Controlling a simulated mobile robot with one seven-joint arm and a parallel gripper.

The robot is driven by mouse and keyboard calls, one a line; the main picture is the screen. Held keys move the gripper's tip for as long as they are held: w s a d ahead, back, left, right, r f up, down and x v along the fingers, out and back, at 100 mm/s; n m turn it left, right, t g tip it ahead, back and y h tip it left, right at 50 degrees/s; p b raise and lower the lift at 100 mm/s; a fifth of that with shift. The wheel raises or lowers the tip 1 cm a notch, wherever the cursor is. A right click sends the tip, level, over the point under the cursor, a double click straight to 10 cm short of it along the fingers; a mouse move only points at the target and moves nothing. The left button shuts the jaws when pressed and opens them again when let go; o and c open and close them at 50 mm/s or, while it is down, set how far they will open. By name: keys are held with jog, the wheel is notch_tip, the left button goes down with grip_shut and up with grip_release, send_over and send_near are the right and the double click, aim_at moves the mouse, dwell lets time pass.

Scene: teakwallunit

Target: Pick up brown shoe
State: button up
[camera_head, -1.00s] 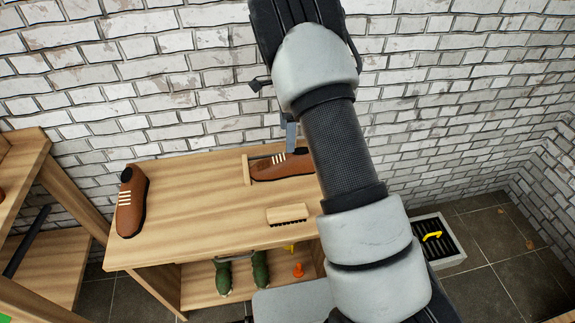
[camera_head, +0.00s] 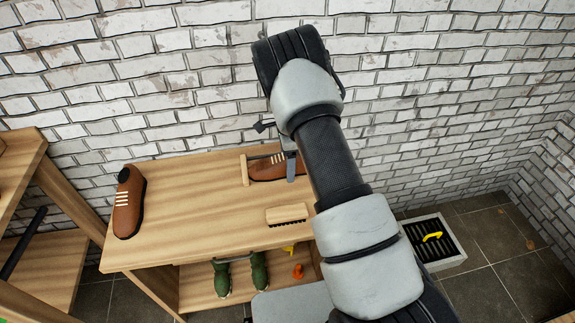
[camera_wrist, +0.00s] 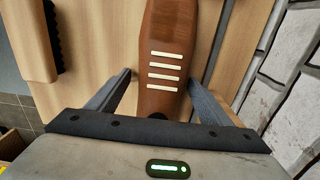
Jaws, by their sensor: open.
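A brown shoe (camera_head: 272,171) with pale stripes lies at the back of the wooden bench top (camera_head: 190,220), partly hidden by my arm and gripper. In the wrist view the same shoe (camera_wrist: 166,50) lies lengthwise between the two fingers. My gripper (camera_wrist: 160,80) is open, with one finger on each side of the shoe and a visible gap to it. In the head view only part of my gripper (camera_head: 290,166) shows, over the shoe. A second brown shoe (camera_head: 128,203) with pale stripes lies at the left end of the bench.
A brush (camera_head: 287,214) lies in front of the nearer-arm shoe; it also shows in the wrist view (camera_wrist: 32,40). A brick wall (camera_head: 200,80) rises close behind the bench. Green boots (camera_head: 241,275) and an orange item (camera_head: 297,271) sit on the shelf below. A tray (camera_head: 440,242) is on the floor.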

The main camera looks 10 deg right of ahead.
jog(key=c, duration=1.3)
jog(key=shift+c, duration=0.2)
